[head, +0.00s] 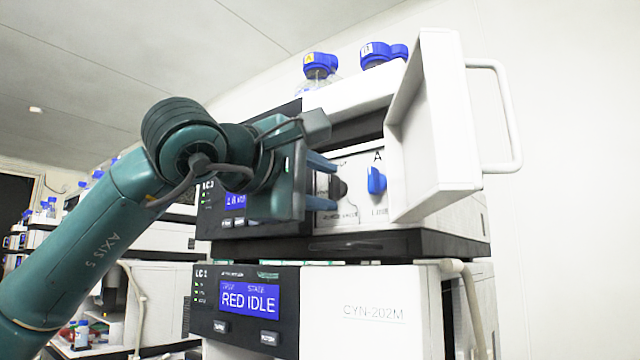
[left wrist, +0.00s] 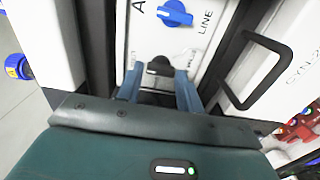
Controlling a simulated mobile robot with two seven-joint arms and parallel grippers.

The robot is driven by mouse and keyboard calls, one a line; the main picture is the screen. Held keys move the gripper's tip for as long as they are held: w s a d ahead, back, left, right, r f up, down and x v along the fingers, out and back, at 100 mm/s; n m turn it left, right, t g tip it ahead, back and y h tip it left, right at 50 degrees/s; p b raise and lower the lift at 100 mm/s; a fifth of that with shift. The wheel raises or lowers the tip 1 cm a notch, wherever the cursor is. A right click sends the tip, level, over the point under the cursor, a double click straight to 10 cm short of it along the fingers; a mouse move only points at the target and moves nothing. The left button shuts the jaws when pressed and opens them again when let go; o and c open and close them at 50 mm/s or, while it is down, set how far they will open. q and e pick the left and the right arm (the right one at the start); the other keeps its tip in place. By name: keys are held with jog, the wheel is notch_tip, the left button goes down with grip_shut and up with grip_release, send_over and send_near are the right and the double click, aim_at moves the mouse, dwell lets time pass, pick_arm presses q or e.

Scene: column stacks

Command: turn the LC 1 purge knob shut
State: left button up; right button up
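The upper instrument's front bay is open and shows a pale panel with a black knob (head: 338,188) and a blue knob (head: 376,180) marked A. The black knob also shows in the left wrist view (left wrist: 158,66), with the blue knob (left wrist: 175,13) beyond it. My left gripper (head: 328,182) points at the black knob, its blue fingers apart, one higher and one lower. In the left wrist view the fingertips (left wrist: 159,76) stand on either side of the black knob's near end; I cannot tell whether they touch it. The printing by the knob is too small to read surely. My right gripper is out of view.
The open white door (head: 432,130) with its handle (head: 508,120) stands out just right of the blue knob. Bottles with blue caps (head: 320,62) stand on top. A lower instrument (head: 370,315) reading RED IDLE sits beneath. More instruments stand at the left behind my arm.

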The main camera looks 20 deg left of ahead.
pick_arm(q)
jog(key=o, duration=0.3)
jog(key=b+v, duration=0.3)
jog(key=v, duration=1)
jog(key=shift+s, duration=0.1)
